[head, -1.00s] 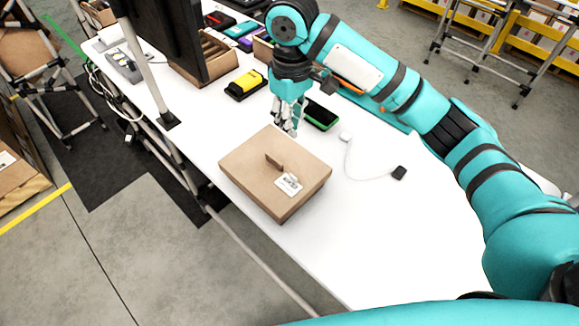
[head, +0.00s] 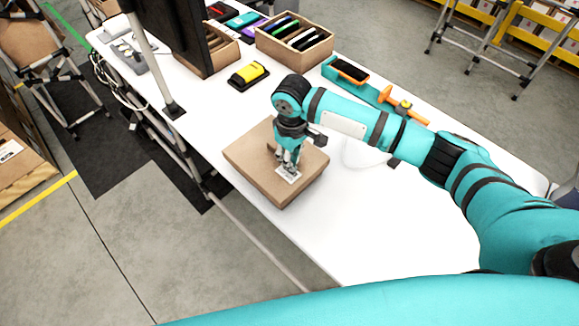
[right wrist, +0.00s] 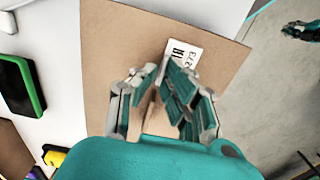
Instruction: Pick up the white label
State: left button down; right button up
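The white label (head: 288,174) with black print lies on the top of a brown carton (head: 240,155) on the white table. It also shows in the right wrist view (right wrist: 185,52), partly covered by a finger. My right gripper (head: 287,168) points down over the carton top, right at the label. In the right wrist view its fingertips (right wrist: 159,68) are close together with a narrow gap, beside the label's near edge. I see nothing held between them. Whether they touch the label is unclear. What looks like my left gripper (right wrist: 300,30) shows small at the right wrist view's edge, its fingers unclear.
A yellow device (head: 248,76) and a wooden box of dark items (head: 294,42) stand farther back. An orange-handled tool (head: 395,101) lies behind my right arm. A green-edged device (right wrist: 20,85) lies beside the carton. The table's near right part is clear.

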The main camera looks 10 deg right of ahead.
pick_arm(q)
jog(key=shift+w+d, duration=0.1)
dwell(0.7)
